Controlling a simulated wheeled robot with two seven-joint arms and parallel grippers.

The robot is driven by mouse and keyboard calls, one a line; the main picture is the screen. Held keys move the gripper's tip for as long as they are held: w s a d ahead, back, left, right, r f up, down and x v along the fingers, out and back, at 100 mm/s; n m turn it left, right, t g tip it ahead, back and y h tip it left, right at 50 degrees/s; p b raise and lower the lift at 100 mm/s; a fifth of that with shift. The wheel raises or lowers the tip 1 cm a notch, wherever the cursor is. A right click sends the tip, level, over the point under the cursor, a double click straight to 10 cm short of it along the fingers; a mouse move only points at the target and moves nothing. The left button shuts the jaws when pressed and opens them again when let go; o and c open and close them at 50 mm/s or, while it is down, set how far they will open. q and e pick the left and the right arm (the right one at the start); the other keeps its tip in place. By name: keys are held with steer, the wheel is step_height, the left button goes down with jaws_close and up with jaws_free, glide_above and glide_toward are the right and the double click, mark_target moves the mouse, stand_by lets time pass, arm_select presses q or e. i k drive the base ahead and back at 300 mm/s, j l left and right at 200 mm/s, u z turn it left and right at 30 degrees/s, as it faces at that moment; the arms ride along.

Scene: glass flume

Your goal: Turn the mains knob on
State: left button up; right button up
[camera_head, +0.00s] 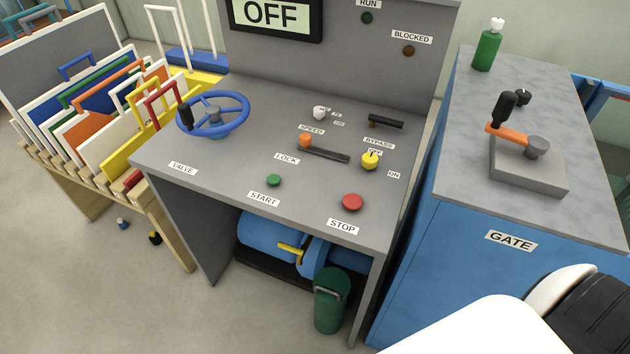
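The yellow knob (370,161) sits on the right part of the grey console top (230,165). A small OFF label is just behind it and an ON label (394,174) is to its right front. The knob's dark pointer mark seems to point toward the OFF label. I see no mains label that I can read. The display (275,14) on the console's back panel reads OFF. Neither of my grippers is in view; only part of my arm shows at the bottom right.
Right stands a blue cabinet (465,260) with an orange gate crank (512,136).

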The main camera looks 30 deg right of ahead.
mark_target(369, 160)
steer(key=z, duration=1.45)
